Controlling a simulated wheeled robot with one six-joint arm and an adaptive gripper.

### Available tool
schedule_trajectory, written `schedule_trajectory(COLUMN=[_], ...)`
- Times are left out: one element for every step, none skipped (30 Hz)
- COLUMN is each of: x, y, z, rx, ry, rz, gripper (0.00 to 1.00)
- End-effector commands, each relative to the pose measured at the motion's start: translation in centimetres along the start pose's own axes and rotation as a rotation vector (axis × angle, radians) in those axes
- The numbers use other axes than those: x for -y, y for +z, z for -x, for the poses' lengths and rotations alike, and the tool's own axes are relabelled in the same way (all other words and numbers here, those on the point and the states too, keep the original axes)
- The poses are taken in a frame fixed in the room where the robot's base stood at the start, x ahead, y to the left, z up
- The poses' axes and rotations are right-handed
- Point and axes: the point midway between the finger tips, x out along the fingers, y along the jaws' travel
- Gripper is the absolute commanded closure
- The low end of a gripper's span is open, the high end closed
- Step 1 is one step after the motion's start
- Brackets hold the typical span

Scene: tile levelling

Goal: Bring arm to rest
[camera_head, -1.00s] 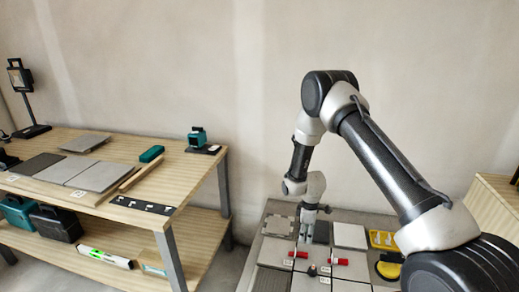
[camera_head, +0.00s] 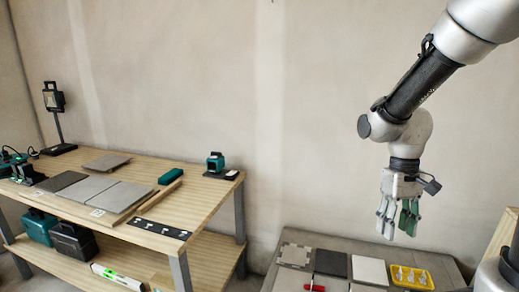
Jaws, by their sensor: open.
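My gripper (camera_head: 400,222) hangs at the right of the head view, fingers pointing down and spread open, with nothing seen between them. It is in the air above the tile table (camera_head: 330,242) and apart from it. My arm comes in from the top right corner and bends down at the wrist. On that table lie a dark tile (camera_head: 331,263), a white tile (camera_head: 369,270) and a patterned grey tile (camera_head: 294,255). A red-handled piece (camera_head: 314,288) shows at the bottom edge. The near part of the table is out of the frame.
A wooden workbench (camera_head: 205,212) stands at the left with grey tiles (camera_head: 118,196), a green block (camera_head: 170,176) and a teal laser device (camera_head: 215,163). A work lamp (camera_head: 54,98) stands at its back. A yellow tray (camera_head: 411,278) with pale pieces lies right of the white tile.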

Motion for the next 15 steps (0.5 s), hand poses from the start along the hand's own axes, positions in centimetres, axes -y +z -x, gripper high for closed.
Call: schedule_trajectory(x=[-0.2,-0.4,-0.5,-0.6,-0.7,-0.8,-0.9,-1.0,-1.1,-1.2,-1.2,-1.3,-1.4,-1.5,-1.5], y=[1.8,2.8,4.0,5.0,5.9,7.0,7.8,8.5,9.3,9.8,10.3,10.8,11.2,11.4,11.7], z=[1.6,2.4,3.3,4.0,4.6,5.3,5.8,6.3,7.0,7.5,7.9,8.6,9.0,9.5,10.0], rx=[-0.044,-0.067,-0.099,-0.123,-0.152,-0.191,-0.221,-0.254,-0.298,-0.330,-0.361,-0.400,-0.428,-0.453,-0.483], ry=[-0.001,-0.001,-0.002,-0.002,-0.002,-0.001,0.000,0.001,0.003,0.004,0.006,0.008,0.010,0.012,0.014], rz=[-0.027,-0.040,-0.057,-0.068,-0.076,-0.084,-0.090,-0.096,-0.104,-0.109,-0.114,-0.120,-0.125,-0.129,-0.134], gripper=[0.56,0.56,0.56,0.56,0.56,0.56,0.56,0.56,0.56,0.56,0.56,0.56,0.56,0.56,0.56])
